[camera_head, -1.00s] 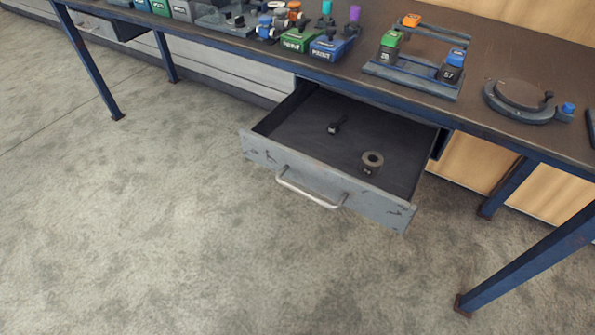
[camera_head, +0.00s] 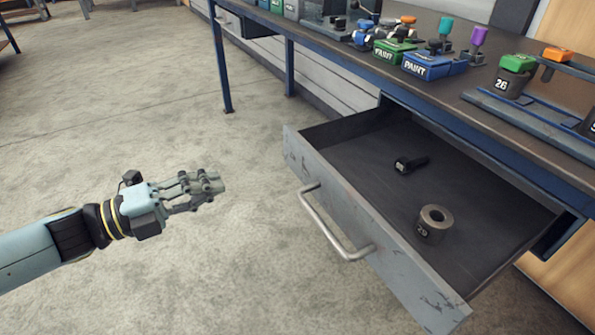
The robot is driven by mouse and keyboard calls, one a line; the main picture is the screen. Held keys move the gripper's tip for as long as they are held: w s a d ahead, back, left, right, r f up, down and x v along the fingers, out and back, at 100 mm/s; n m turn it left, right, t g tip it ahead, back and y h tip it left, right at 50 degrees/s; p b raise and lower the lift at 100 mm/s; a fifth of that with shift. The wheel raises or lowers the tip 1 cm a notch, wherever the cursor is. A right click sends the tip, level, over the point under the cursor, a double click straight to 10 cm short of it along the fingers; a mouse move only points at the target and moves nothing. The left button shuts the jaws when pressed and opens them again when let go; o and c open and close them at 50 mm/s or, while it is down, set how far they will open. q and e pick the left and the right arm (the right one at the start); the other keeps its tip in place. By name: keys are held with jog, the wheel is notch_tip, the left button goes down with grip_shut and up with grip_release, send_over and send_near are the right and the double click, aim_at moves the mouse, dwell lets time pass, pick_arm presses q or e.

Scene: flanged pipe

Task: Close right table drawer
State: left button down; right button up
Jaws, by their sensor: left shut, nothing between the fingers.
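The right table drawer (camera_head: 365,235) is pulled well out from under the workbench. Its grey front panel has a curved metal handle (camera_head: 333,228). Inside lie a dark bolt-like piece (camera_head: 411,164) and a grey ring-shaped cylinder (camera_head: 433,223) marked with a number. My left gripper (camera_head: 216,184) comes in from the left, shut and empty. It is over the floor area, left of the drawer front and apart from the handle. My right gripper is not in view.
The workbench top (camera_head: 440,95) carries a blue paint box (camera_head: 427,66), a green box (camera_head: 394,50) and other small items. A blue table leg (camera_head: 219,65) stands behind the drawer's left side. The concrete floor (camera_head: 150,110) left of the drawer is clear.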

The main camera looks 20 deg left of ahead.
aim_at(296, 156)
pick_arm(q)
jog(key=x, duration=1.2)
jog(key=shift+w+d+r+b, duration=0.1)
jog(key=shift+w+d+b, duration=0.05)
jog(key=shift+b, duration=0.15)
jog(key=shift+w+d, duration=0.4)
jog(key=shift+w, duration=0.15)
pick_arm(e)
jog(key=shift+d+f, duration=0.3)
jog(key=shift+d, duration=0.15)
pick_arm(q)
jog(key=shift+d, duration=0.1)
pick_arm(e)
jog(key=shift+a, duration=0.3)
